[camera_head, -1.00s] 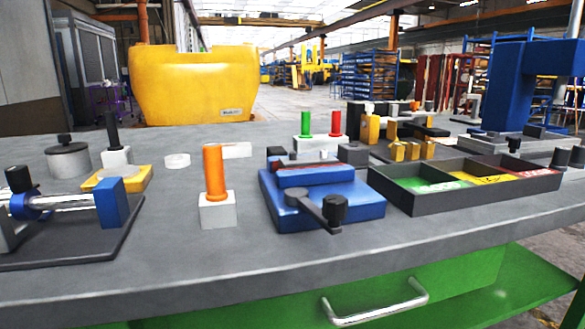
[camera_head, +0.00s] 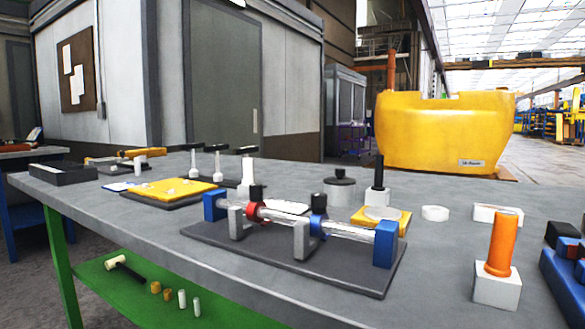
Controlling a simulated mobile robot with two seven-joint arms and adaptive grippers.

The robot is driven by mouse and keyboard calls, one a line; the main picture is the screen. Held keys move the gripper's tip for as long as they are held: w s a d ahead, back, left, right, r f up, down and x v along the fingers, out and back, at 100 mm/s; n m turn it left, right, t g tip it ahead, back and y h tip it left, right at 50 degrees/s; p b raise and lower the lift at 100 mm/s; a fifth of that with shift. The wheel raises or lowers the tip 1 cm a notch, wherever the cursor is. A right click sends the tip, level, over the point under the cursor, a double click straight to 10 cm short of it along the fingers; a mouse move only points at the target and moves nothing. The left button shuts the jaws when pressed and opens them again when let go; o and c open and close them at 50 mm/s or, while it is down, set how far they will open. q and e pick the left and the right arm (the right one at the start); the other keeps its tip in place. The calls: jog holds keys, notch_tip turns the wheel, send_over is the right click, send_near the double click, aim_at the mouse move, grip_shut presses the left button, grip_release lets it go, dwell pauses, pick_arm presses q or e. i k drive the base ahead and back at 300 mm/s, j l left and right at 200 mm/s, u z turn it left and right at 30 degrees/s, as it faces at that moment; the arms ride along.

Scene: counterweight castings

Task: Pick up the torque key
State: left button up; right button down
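No thing in view can be named the torque key with certainty. Several upright T-handled tools with black crossbars and pale shafts stand toward the back of the grey bench; one (camera_head: 217,163) is in the middle of the group and another (camera_head: 247,170) is at its right. A tool with an orange handle (camera_head: 501,243) stands upright in a white block at the right. An orange-handled tool (camera_head: 130,154) lies at the far left end. Neither of my grippers is in view.
A dark plate (camera_head: 210,237) carries a shaft fixture with blue end blocks (camera_head: 385,244). A yellow board (camera_head: 167,191) lies behind it. A hammer (camera_head: 124,267) lies on the green lower shelf (camera_head: 85,265). The bench's front left strip is clear.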

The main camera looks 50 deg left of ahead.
aim_at(218, 177)
jog(key=u, duration=1.6)
jog(key=i+u, duration=0.2)
jog(key=u, duration=0.25)
jog(key=i+l+u, duration=0.15)
jog(key=u, duration=0.35)
jog(key=i+l, duration=0.05)
